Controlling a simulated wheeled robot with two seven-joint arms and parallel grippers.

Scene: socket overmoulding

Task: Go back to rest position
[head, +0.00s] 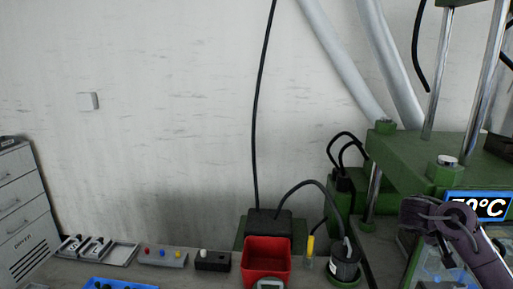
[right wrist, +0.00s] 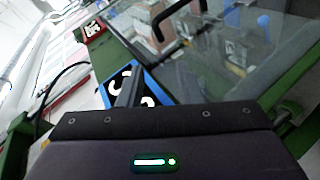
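My right arm (head: 462,240) shows at the lower right of the head view, in front of the green press. Its gripper's fingertips cannot be made out there. In the right wrist view, the dark gripper body fills the bottom, and a short dark bar (right wrist: 127,90) stands up in front of the blue-framed display. I cannot tell whether this bar is one finger or both together. No held object shows. My left arm and gripper are not in the head view.
The green press (head: 408,160) with its 70°C display (head: 478,206) stands close to my right arm. A red bin (head: 266,262), a dark cylindrical pot (head: 344,268), grey trays (head: 124,255) and a blue tray (head: 88,283) line the bench. Grey drawers (head: 22,205) stand at far left.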

